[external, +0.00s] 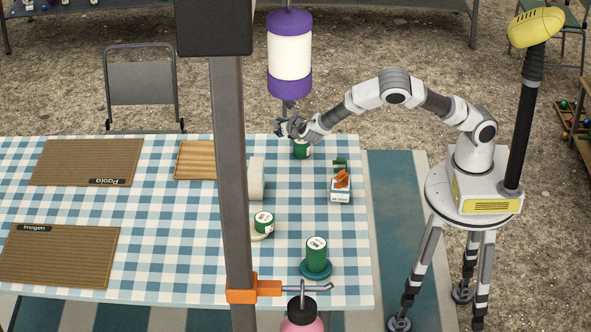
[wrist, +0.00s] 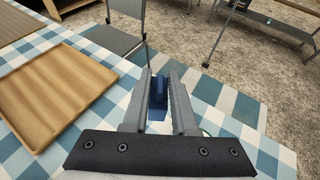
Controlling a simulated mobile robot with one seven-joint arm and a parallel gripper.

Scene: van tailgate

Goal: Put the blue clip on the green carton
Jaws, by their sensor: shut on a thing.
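My gripper (external: 284,128) is above the far right part of the checked table. It is shut on the blue clip (wrist: 158,92), which sits between the two fingers in the wrist view. In the external view the clip (external: 279,129) is a small dark blue shape at the fingertips. A green container with a white label (external: 302,150) stands just below my gripper, partly hidden by it. Other green labelled containers stand nearer, one (external: 264,223) on a pale dish and one (external: 316,250) on a teal dish. I cannot tell which is the green carton.
An orange clip (external: 342,179) lies on a white and blue carton (external: 340,196), beside a small green object (external: 340,163). A purple and white cylinder (external: 289,55) hangs close above my gripper. A grey post (external: 229,170) crosses the view. A wooden tray (wrist: 50,85) lies left.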

